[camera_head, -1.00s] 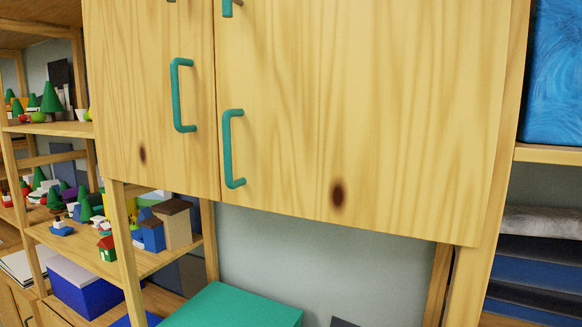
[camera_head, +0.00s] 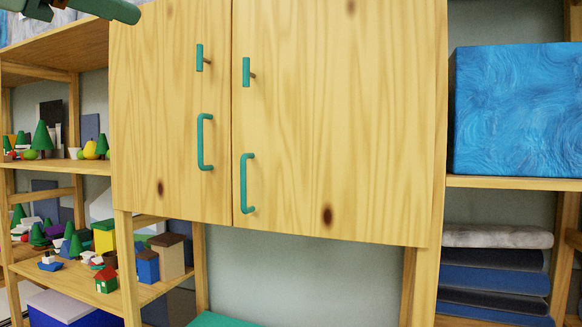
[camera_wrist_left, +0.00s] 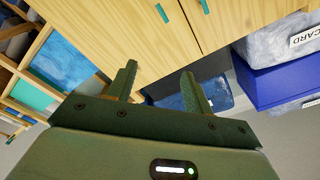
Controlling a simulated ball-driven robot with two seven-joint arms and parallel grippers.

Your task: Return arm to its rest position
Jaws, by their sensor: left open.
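My left gripper shows in the left wrist view (camera_wrist_left: 160,85), with its two green fingers spread apart and nothing between them. In the head view, a green part of my left arm comes in at the top left corner, above the shelf; its fingertips cannot be made out clearly there. My right gripper is in neither current view. A wooden cabinet (camera_head: 330,120) with two shut doors fills the middle of the head view. Its doors carry green handles (camera_head: 246,183). In the left wrist view the cabinet doors (camera_wrist_left: 130,30) show beyond the fingers.
Open shelves at left hold toy trees and small houses (camera_head: 148,266). A blue box (camera_head: 517,110) sits on the right shelf, above folded dark blue stacks (camera_head: 495,280). A green surface (camera_head: 222,320) lies below the cabinet. The left wrist view shows a dark blue box (camera_wrist_left: 285,82).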

